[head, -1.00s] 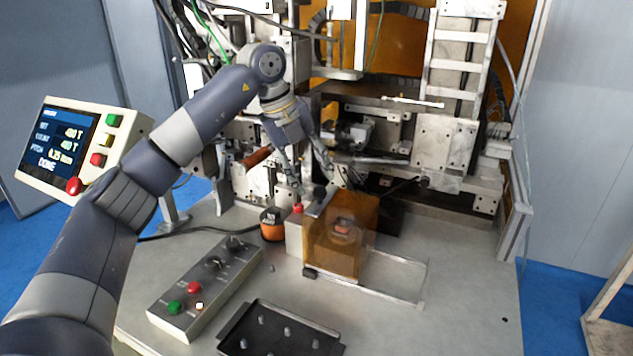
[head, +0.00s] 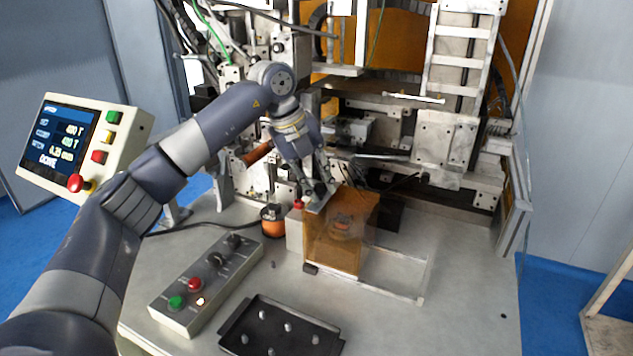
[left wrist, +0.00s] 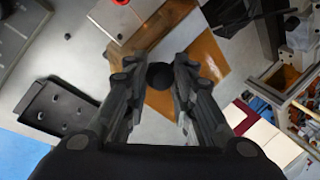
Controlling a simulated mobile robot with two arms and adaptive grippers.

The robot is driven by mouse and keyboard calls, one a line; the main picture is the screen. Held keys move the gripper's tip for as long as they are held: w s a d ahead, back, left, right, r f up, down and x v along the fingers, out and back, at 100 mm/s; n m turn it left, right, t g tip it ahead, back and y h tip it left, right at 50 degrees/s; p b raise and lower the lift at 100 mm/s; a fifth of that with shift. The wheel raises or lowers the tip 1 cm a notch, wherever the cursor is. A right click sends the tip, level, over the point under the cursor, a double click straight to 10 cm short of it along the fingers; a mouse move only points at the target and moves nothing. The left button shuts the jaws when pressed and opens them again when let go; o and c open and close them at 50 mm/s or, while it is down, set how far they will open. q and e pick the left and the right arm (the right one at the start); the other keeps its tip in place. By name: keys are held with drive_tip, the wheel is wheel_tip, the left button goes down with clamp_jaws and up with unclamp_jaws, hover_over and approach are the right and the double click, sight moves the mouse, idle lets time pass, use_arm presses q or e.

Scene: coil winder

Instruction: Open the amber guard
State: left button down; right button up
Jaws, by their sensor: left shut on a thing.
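The amber guard (head: 352,257) is a see-through orange box on the table, right of a light block. It looks closed over a small orange-brown part that shows through its wall. My left gripper (head: 318,198) is at the guard's top left edge, pointing down. In the left wrist view the gripper's fingers stand on both sides of a round black knob (left wrist: 160,76), shut on it, with the amber sheet (left wrist: 206,58) behind. The contact itself is partly hidden by the fingers. My right gripper is in neither view.
A clear rail frame (head: 424,275) lies right of the guard. A black tray (head: 270,329) with pegs and a button box (head: 212,272) are in front. A copper-coloured spool (head: 272,222) stands left of the guard; winder machinery (head: 445,140) fills the back.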

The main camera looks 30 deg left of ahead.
use_arm(q)
hover_over(365, 214)
drive_tip(key=shift+d, duration=0.2)
drive_tip(key=shift+a, duration=0.1)
drive_tip(key=c, duration=1.3)
unclamp_jaws()
drive_tip(key=shift+r, duration=0.15)
drive_tip(key=v, duration=1.1)
drive_tip(key=shift+s+a+r, duration=0.1)
drive_tip(key=shift+r, duration=0.25)
